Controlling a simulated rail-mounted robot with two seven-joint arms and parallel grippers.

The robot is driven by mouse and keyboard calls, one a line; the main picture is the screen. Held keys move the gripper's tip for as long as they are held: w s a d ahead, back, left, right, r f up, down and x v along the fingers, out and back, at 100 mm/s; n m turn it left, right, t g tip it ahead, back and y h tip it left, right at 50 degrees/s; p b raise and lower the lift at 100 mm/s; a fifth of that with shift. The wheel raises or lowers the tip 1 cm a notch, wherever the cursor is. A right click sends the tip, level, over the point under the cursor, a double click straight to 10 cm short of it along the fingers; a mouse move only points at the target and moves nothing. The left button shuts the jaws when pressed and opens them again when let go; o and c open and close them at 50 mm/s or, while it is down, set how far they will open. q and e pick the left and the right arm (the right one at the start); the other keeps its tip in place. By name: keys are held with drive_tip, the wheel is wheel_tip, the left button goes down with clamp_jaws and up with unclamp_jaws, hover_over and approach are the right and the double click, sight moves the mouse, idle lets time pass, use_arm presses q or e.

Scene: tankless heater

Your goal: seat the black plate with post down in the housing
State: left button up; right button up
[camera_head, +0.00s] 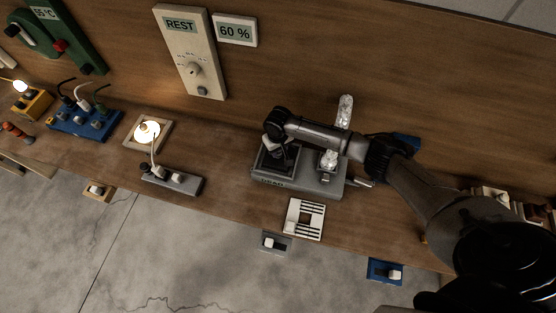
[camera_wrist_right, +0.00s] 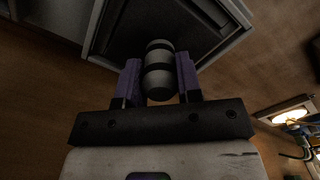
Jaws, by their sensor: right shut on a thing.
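My right gripper (camera_head: 279,146) reaches in from the right over the left part of the grey housing (camera_head: 310,184). In the right wrist view its two purple fingers (camera_wrist_right: 159,82) are shut on the banded grey-and-black post (camera_wrist_right: 159,60). The dark square plate (camera_wrist_right: 205,20) shows behind the post, within a lighter grey rim. In the head view the black plate (camera_head: 268,165) lies at the housing's square recess, partly hidden by my gripper. I cannot tell whether it sits flush or a little above. My left gripper is not in view.
A clear upright part (camera_head: 328,158) stands on the housing's right side, close to my arm. A white slotted plate (camera_head: 304,219) lies in front. A grey power strip (camera_head: 174,180) and a lit lamp (camera_head: 146,132) stand left. The wooden wall is behind.

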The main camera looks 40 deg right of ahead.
drive_tip(key=shift+f, duration=0.15)
idle(0.5)
drive_tip(key=shift+f+b, duration=0.3)
drive_tip(key=shift+f, duration=0.15)
idle(0.3)
drive_tip(key=shift+f, duration=0.4)
drive_tip(key=shift+f+b, duration=0.25)
drive_tip(key=shift+b, duration=0.1)
idle(0.4)
drive_tip(key=o, duration=0.9)
drive_tip(key=shift+o, duration=1.2)
